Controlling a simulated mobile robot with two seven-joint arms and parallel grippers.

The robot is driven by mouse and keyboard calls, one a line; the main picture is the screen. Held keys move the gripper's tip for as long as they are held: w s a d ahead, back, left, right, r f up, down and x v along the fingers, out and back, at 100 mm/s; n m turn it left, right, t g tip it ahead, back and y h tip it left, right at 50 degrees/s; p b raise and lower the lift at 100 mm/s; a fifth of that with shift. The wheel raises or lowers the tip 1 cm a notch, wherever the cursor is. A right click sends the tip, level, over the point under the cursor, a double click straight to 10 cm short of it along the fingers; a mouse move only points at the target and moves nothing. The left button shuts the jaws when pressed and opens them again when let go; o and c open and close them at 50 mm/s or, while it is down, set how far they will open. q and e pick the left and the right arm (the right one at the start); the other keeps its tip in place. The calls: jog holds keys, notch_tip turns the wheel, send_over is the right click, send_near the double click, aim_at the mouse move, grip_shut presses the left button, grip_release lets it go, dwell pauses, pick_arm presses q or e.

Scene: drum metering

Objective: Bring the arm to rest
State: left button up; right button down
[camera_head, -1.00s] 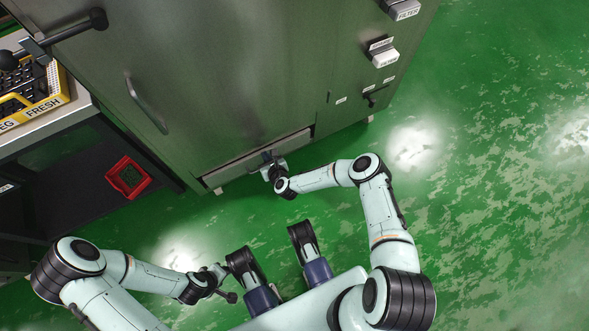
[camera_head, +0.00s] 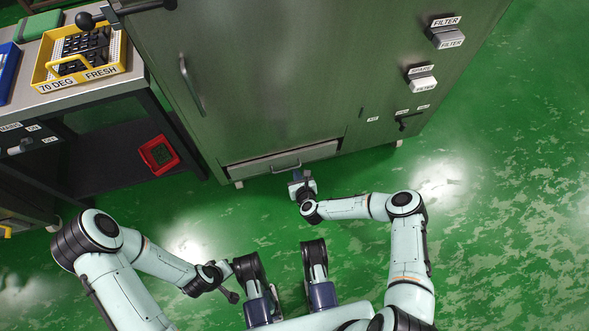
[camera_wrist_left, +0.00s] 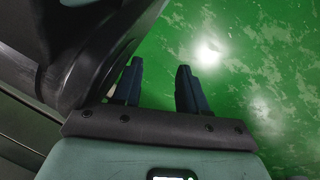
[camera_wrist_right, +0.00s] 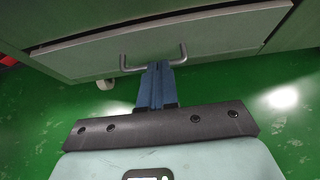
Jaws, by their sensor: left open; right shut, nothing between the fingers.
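My right gripper (camera_head: 297,177) is low in front of the drawer (camera_head: 255,167) at the foot of the big green-grey cabinet. Its fingers are shut together and empty. In the right wrist view the fingertips (camera_wrist_right: 158,66) lie at the drawer's bar handle (camera_wrist_right: 153,62), between the handle's two posts; I cannot tell whether they touch it. My left gripper is open and empty in the left wrist view (camera_wrist_left: 159,82), over the green floor, close to a dark part of my own body. In the head view it is hard to make out at the lower left.
The cabinet (camera_head: 290,80) has a long door handle (camera_head: 190,85) and labelled filter blocks (camera_head: 446,36). A bench on the left holds a yellow crate (camera_head: 50,82) marked 70 DEG FRESH. A red-framed box (camera_head: 158,154) sits below. The green floor on the right is clear.

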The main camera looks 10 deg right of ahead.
pick_arm(q)
jog(key=shift+t, duration=0.7)
jog(key=w+r, duration=0.1)
jog(key=w+r+p, duration=0.1)
jog(key=w+r, duration=0.1)
jog(key=w, duration=0.1)
jog(key=shift+w+d+r, duration=0.1)
jog(key=shift+d+r, duration=0.2)
jog(key=shift+r, duration=0.05)
pick_arm(e)
jog(key=v, duration=0.5)
jog(key=shift+s, duration=0.15)
